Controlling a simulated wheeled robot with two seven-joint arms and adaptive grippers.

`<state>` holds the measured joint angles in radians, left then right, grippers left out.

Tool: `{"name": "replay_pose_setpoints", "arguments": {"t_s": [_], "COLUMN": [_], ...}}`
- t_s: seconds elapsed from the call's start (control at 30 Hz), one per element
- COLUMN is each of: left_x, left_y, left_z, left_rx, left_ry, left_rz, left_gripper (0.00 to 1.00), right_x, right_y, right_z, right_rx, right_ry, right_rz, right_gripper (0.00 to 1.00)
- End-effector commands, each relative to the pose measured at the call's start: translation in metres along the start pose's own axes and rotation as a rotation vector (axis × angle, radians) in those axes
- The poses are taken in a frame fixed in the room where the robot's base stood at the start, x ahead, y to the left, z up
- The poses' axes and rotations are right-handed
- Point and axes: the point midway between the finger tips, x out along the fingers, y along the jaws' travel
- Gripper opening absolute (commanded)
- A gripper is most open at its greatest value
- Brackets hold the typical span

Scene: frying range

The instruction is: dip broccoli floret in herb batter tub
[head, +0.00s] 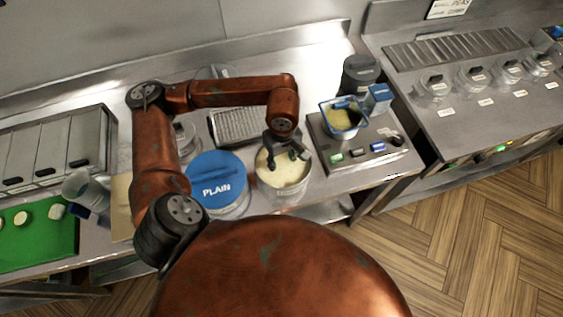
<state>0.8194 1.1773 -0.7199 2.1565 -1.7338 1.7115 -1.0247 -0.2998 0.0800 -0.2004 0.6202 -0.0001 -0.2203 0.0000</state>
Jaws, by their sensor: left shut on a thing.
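An open round tub (297,188) of pale cream batter stands in the middle of the counter. No label on it is readable from here. My left gripper (285,163) reaches down over this tub, its dark fingers at the batter. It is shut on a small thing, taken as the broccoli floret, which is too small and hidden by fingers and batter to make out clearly. I cannot tell how deep it sits. My right gripper is not in view.
A tub with a blue PLAIN lid (217,180) stands close left of the open tub. A wire rack (236,125) lies behind. A fryer unit (362,152) with a blue-rimmed basket (343,118) is at right. A green board (38,238) with pale pieces is far left.

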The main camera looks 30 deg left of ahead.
Motion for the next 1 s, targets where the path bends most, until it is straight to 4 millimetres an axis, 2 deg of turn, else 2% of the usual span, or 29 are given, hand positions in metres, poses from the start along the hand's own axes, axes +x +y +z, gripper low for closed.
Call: {"name": "replay_pose_setpoints", "arguments": {"t_s": [0.03,1.0], "left_x": [-0.007,-0.081], "left_y": [0.000,0.000], "left_z": [0.000,0.000], "left_rx": [0.000,-0.001], "left_ry": [0.002,0.001], "left_rz": [0.002,0.002], "left_gripper": [0.23,0.23], "right_x": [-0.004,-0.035], "right_y": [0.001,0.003], "right_z": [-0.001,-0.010], "right_rx": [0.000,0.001], "right_ry": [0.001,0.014], "right_rz": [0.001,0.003], "right_gripper": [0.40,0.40]}}
